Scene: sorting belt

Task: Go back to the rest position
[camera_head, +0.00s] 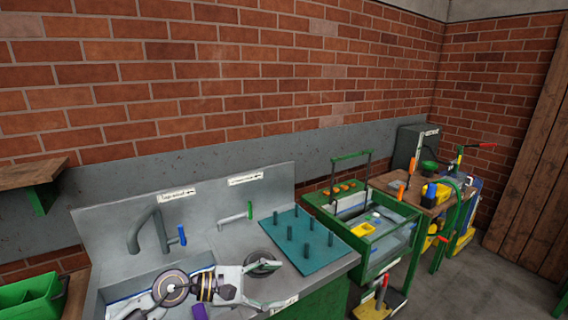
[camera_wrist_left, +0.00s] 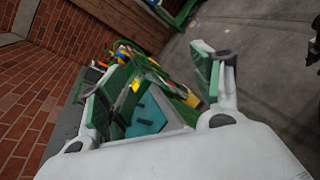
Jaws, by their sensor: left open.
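My left gripper (camera_head: 268,284) is over the front of the grey sink counter, with its arm coming in from the lower left. It is open and nothing shows between its fingers. In the left wrist view its two fingers (camera_wrist_left: 152,92) stand wide apart, with a teal peg mat and coloured things beyond them. My right gripper is not in view.
The sink (camera_head: 122,290) and its tap (camera_head: 135,238) lie behind my left arm. A teal mat with upright pegs (camera_head: 325,242) is on the counter's right. A green-framed machine (camera_head: 370,222) and a cluttered wooden table stand further right. A green bin (camera_head: 30,296) is lower left.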

